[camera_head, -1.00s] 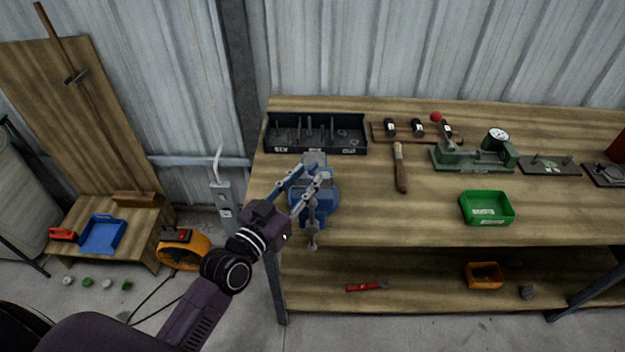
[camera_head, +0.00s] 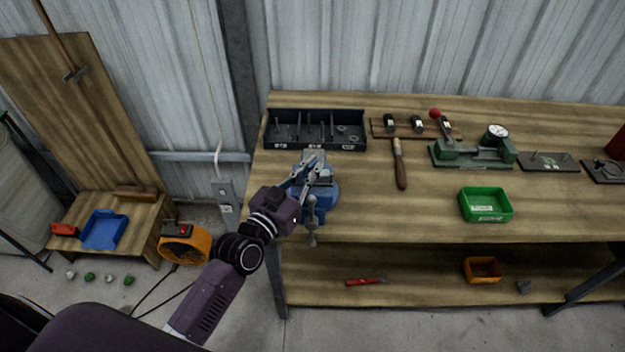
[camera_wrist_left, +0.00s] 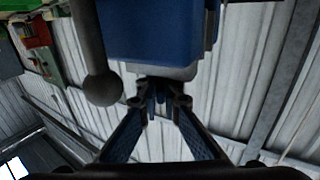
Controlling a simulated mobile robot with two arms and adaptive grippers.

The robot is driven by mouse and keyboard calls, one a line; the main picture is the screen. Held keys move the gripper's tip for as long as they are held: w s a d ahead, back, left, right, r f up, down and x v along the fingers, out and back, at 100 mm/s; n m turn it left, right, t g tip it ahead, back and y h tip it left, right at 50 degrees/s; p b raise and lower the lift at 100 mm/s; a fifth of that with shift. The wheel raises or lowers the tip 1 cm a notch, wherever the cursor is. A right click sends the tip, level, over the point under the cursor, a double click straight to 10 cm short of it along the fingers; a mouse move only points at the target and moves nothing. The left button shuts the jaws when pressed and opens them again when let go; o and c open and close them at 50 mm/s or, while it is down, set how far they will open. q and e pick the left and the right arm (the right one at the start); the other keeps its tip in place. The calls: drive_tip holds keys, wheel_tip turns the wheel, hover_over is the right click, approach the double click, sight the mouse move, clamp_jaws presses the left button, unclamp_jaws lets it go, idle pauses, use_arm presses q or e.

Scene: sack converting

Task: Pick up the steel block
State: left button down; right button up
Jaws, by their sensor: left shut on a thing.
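A blue bench vise (camera_head: 324,205) with a grey handle stands at the left front of the workbench. It also shows in the left wrist view (camera_wrist_left: 150,35), with a round handle end beside it. My left gripper (camera_head: 312,165) reaches over the vise from the left, its fingers closed in at the grey jaw area. In the left wrist view its fingertips (camera_wrist_left: 159,100) are close together against a pale grey piece (camera_wrist_left: 178,72) by the vise, which looks like the steel block. The fingers hide much of it. My right gripper is not in view.
A black divided tray (camera_head: 316,143) lies behind the vise. The lower shelf holds an orange bin (camera_head: 482,267). The bench front between vise and green bin is clear.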

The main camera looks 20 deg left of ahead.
use_arm(q)
drive_tip(key=shift+r, duration=0.25)
